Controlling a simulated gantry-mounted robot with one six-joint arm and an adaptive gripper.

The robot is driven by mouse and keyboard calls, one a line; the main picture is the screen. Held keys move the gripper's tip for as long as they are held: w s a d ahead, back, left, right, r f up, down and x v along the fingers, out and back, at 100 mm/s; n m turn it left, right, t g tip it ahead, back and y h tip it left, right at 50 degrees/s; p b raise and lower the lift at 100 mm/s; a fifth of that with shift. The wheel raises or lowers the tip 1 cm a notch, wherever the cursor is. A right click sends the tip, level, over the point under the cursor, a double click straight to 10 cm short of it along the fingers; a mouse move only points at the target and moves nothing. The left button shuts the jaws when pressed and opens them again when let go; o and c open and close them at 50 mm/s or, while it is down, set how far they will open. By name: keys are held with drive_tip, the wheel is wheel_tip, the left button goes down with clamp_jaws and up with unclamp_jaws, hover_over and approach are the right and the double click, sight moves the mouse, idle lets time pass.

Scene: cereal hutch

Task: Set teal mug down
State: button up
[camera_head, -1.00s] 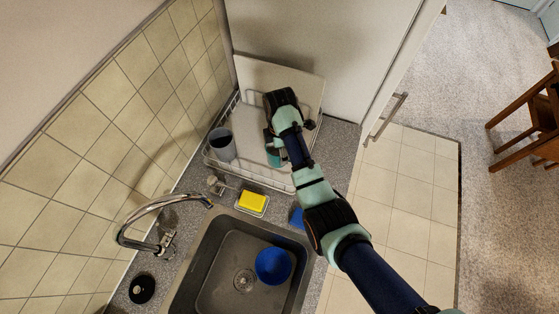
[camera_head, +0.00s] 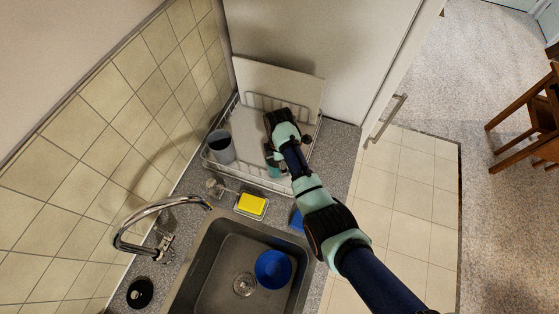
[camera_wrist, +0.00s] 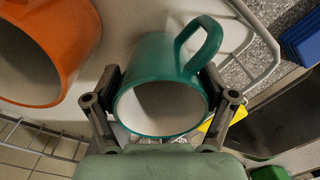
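The teal mug (camera_wrist: 150,85) sits between the two fingers of my gripper (camera_wrist: 165,105) in the wrist view, with its white inside facing the camera and its handle at the upper right. The fingers press against both sides of the mug. In the head view, my gripper (camera_head: 271,152) is over the white wire dish rack (camera_head: 240,177), and only a small teal part of the mug (camera_head: 272,169) shows below it. The mug is at the rack's floor level or close above it; I cannot tell whether it touches.
A grey cup (camera_head: 221,148) stands at the rack's left. An orange mug (camera_wrist: 45,50) is close left in the wrist view. A white board (camera_head: 270,82) leans at the rack's back. A yellow sponge (camera_head: 251,204), sink (camera_head: 225,270) and blue bowl (camera_head: 273,268) lie in front.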

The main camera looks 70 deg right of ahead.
drive_tip(key=shift+o, duration=0.8)
wheel_tip(320, 180, up, 12)
drive_tip(key=p, duration=0.1)
drive_tip(key=shift+r, duration=0.15)
drive_tip(key=shift+w+d, duration=0.1)
